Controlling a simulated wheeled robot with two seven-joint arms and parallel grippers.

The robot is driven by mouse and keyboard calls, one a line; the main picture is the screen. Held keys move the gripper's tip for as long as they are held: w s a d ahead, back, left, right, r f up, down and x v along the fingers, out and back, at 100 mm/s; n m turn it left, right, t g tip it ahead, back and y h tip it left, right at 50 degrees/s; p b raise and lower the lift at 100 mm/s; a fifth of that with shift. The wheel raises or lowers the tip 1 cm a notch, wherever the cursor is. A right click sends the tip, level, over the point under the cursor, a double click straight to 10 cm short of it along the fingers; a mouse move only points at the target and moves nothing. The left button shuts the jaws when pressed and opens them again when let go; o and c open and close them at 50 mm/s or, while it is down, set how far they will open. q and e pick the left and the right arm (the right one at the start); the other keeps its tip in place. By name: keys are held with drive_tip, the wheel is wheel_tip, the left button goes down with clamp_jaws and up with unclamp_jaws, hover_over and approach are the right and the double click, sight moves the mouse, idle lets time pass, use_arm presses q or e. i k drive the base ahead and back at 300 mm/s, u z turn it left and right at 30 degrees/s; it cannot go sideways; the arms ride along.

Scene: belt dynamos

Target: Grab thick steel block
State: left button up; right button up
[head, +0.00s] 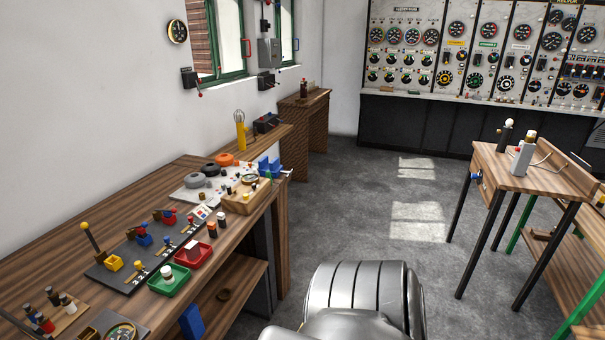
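I cannot make out a thick steel block in the head view. A long wooden workbench (150,208) runs along the left wall with many small parts on it. A dark plate (118,272) on it carries coloured blocks and a yellow-topped lever (91,236). A green tray (170,281) and a red tray (193,256) lie beside the plate, each with small items in it. Neither of my grippers shows in this view.
A blue vise (269,167) sits at the bench's far end. A small wooden table (515,172) stands at the right. A control panel (470,50) with many gauges lines the back wall. The grey floor (375,215) between is clear.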

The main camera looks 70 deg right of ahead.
sight(192, 250)
drive_tip(key=z, duration=1.7)
drive_tip(key=k, duration=0.65)
drive_tip(key=z, duration=0.55)
drive_tip(key=k, duration=0.6)
drive_tip(key=z, duration=1)
drive_tip(key=i, duration=3.05)
drive_tip(key=u, duration=1.65)
drive_tip(key=i, duration=0.9)
drive_tip(key=u, duration=0.9)
